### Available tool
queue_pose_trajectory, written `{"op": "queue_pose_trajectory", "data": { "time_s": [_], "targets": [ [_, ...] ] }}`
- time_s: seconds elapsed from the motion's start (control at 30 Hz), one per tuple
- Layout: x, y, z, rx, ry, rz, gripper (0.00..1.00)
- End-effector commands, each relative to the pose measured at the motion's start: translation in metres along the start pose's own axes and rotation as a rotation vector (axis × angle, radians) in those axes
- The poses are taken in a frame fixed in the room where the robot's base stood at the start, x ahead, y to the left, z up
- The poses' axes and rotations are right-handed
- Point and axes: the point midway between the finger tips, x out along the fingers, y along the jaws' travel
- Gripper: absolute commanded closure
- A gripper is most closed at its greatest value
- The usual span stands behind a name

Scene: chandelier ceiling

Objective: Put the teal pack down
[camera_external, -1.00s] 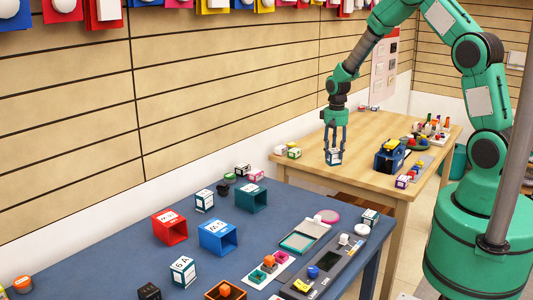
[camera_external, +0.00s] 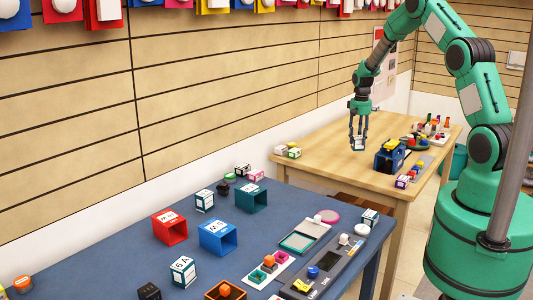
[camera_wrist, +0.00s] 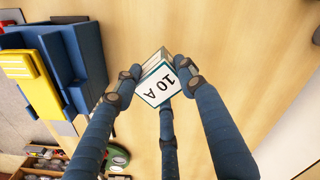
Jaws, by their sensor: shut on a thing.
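The teal pack (camera_external: 358,144) is a small white box with teal edges. In the wrist view the pack (camera_wrist: 162,86) shows "10 A" on one face. My gripper (camera_external: 359,139) is shut on it, with the blue fingers closed around its sides. The pack is over the wooden table (camera_external: 310,150), left of a blue holder with a yellow part. I cannot tell whether its underside touches the table.
The blue holder (camera_external: 388,158) stands close to the right of my gripper; it also shows in the wrist view (camera_wrist: 82,50). Small boxes (camera_external: 293,153) sit at the table's left end. Wood between them and my gripper is bare. A blue table (camera_external: 120,245) with several bins is in front.

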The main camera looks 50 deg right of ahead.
Motion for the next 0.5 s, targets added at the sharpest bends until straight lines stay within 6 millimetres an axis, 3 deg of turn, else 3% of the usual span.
{"op": "queue_pose_trajectory", "data": {
  "time_s": [0.27,0.5],
  "targets": [
    [0.0,-0.001,-0.001,-0.001,0.0,0.0,0.86],
    [0.003,-0.004,-0.018,-0.001,0.0,0.0,0.86]
  ]
}}
